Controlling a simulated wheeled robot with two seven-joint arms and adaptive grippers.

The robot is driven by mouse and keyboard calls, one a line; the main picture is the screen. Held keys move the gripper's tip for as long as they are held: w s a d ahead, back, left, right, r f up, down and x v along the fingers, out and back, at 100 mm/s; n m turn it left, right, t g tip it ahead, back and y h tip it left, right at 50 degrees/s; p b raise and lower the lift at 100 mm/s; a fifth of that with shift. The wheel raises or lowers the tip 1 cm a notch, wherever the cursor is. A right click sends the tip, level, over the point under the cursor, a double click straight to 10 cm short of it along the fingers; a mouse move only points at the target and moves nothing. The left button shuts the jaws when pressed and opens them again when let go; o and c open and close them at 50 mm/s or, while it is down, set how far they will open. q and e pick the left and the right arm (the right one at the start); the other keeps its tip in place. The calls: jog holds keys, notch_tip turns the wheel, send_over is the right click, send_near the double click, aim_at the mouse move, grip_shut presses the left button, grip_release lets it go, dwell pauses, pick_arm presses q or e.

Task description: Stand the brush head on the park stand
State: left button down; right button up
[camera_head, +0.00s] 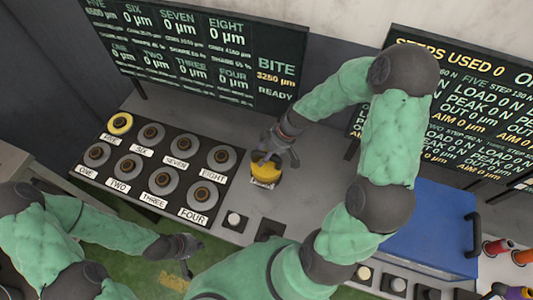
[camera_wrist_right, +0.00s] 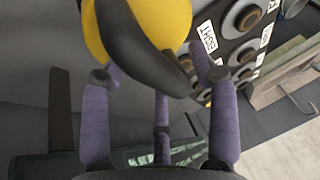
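A yellow round piece with a dark band (camera_head: 265,173), which looks like the brush head, is on the grey bench right of the station board. It fills the top of the right wrist view (camera_wrist_right: 165,22). My right gripper (camera_head: 272,158) is right above it, fingers at its upper part. In the wrist view its purple fingers (camera_wrist_right: 160,85) stand on both sides below the piece; whether they press on it is unclear. My left gripper (camera_head: 186,262) hangs empty over the green floor, fingers apart. I cannot tell which fixture is the park stand.
A black board (camera_head: 152,205) carries several round stations labelled ONE to EIGHT; FIVE (camera_head: 120,123) has a yellow ring. A white knob (camera_head: 233,219) and a dark square (camera_head: 270,230) are at the bench front. A blue box (camera_head: 430,225) is at right. Two display screens (camera_head: 205,45) stand behind.

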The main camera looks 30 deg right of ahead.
jog(key=shift+r, duration=0.1)
jog(key=p+v, duration=0.1)
jog(key=v, duration=1.1)
